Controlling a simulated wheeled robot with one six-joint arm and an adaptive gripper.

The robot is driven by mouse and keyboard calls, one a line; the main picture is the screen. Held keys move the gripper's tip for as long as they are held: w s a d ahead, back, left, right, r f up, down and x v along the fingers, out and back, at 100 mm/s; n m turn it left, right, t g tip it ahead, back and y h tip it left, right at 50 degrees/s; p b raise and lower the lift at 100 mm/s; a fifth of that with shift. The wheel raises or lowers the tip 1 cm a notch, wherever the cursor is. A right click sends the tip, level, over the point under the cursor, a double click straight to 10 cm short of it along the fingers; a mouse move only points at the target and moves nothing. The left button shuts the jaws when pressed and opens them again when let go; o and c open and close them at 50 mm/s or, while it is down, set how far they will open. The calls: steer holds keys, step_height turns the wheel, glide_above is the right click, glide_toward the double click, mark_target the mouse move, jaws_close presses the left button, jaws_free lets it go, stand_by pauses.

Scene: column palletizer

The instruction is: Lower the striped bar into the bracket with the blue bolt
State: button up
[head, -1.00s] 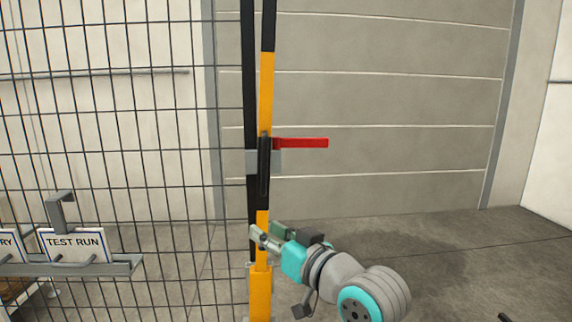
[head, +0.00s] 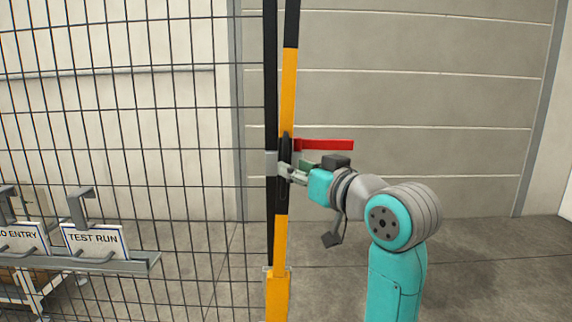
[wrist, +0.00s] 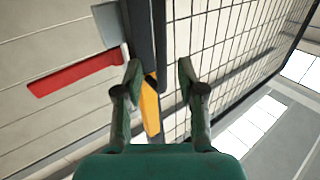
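The striped bar (head: 288,90), yellow and black, stands upright beside a black fence post (head: 271,90). It has a dark handle (head: 286,148) at mid-height. Its lower end meets a wider yellow sleeve (head: 277,297). My gripper (head: 284,173) is at the bar, level with the lower part of the handle. In the wrist view its two fingers (wrist: 158,72) are spread, with the bar's yellow part (wrist: 150,108) between them, nearer the left finger. I cannot tell whether a finger touches it. No bracket with a blue bolt shows in either view.
A red lever (head: 325,145) sticks out to the right from a grey clamp on the post, just above my gripper; it also shows in the wrist view (wrist: 75,75). Wire mesh fills the left side. A rail holds a TEST RUN sign (head: 93,240). Floor to the right is clear.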

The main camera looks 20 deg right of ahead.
mark_target(285, 192)
steer(key=shift+x, duration=2.2)
jaws_close()
